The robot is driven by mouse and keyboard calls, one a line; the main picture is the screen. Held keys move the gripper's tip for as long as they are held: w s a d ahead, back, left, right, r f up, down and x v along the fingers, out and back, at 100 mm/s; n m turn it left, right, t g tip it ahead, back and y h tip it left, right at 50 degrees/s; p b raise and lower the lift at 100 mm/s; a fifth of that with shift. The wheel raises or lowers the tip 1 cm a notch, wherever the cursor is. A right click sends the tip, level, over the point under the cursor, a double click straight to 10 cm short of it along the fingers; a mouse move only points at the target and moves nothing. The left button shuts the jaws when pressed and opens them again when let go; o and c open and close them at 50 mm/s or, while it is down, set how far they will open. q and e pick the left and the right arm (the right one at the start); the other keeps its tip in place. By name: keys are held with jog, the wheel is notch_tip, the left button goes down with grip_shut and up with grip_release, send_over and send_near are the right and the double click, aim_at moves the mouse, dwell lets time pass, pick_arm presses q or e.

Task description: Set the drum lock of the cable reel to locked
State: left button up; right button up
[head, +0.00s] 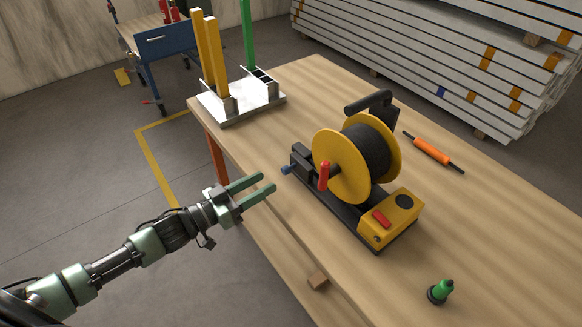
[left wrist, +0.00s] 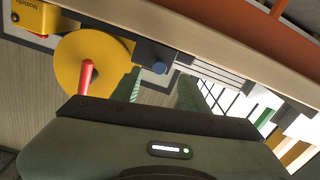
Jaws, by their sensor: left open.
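The cable reel (head: 352,165) stands on the wooden table, with yellow flanges, black cable and a red crank handle (head: 323,176). A small blue knob (head: 287,170) sticks out of the black block at the left end of its base; it may be the drum lock, but its setting cannot be told. My left gripper (head: 268,184) is open and empty, just left of the knob and apart from it. In the left wrist view the blue knob (left wrist: 160,68) shows beyond and between the green fingers, with the red handle (left wrist: 87,78) to the left. My right gripper is not in view.
The reel's yellow box (head: 391,218) has a red switch. A metal stand (head: 240,101) with upright yellow and green bars is at the back left.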

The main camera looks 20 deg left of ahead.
aim_at(283, 172)
pick_arm(q)
jog(key=x, duration=0.3)
jog(key=shift+w+d+r, duration=0.2)
jog(key=shift+w+d, duration=0.05)
jog(key=shift+w, duration=0.05)
jog(key=shift+x, duration=1)
jog(key=shift+w+d+f+p, duration=0.15)
jog(key=shift+w+p, duration=0.1)
jog(key=shift+p, duration=0.05)
grip_shut()
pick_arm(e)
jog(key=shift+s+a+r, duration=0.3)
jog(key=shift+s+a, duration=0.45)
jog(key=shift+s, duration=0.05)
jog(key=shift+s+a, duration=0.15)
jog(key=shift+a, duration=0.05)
